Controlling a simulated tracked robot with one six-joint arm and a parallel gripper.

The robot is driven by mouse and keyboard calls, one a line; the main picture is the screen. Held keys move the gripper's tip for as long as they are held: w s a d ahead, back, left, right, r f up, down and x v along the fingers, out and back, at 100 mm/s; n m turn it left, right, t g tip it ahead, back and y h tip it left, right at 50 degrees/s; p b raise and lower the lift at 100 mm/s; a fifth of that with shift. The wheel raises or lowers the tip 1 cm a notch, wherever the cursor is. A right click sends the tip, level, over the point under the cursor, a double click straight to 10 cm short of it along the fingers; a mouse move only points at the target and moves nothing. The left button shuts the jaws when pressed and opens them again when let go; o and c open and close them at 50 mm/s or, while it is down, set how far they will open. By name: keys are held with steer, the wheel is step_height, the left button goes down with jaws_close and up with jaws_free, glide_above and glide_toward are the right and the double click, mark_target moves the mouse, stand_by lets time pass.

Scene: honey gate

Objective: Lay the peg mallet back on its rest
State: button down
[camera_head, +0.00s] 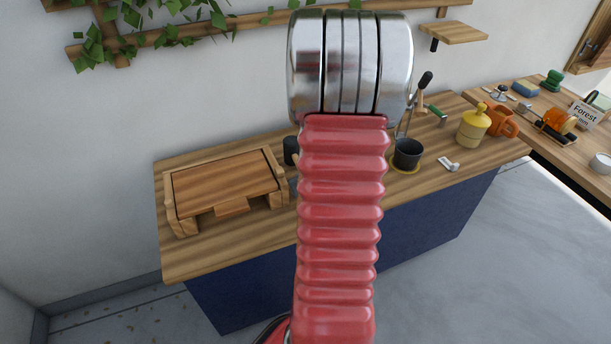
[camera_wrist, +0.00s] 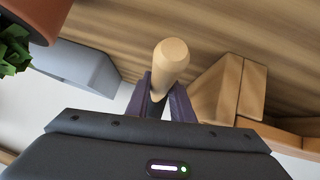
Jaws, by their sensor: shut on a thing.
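In the wrist view, my gripper (camera_wrist: 160,100) is shut on a pale wooden rod (camera_wrist: 171,58) with a rounded end, which looks like the handle of the peg mallet. The rod stands out between the two dark purple fingers and points towards the camera. The mallet's head does not show. In the head view, my red ribbed arm covers the middle of the worktop and hides the gripper and the mallet. I cannot make out the mallet's rest for certain in either view.
A wooden box-like frame (camera_head: 223,183) stands on the worktop's left. Right of my arm are a dark cup (camera_head: 407,154), a yellow pot (camera_head: 473,127) and an orange mug (camera_head: 504,122). The wrist view shows wooden blocks (camera_wrist: 216,91), a grey block (camera_wrist: 76,67) and a terracotta pot (camera_wrist: 42,15).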

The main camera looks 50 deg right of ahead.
steer(key=shift+f, duration=0.95)
stand_by(0.6)
steer(key=c, duration=1.5)
jaws_free()
steer(key=shift+o, duration=0.2)
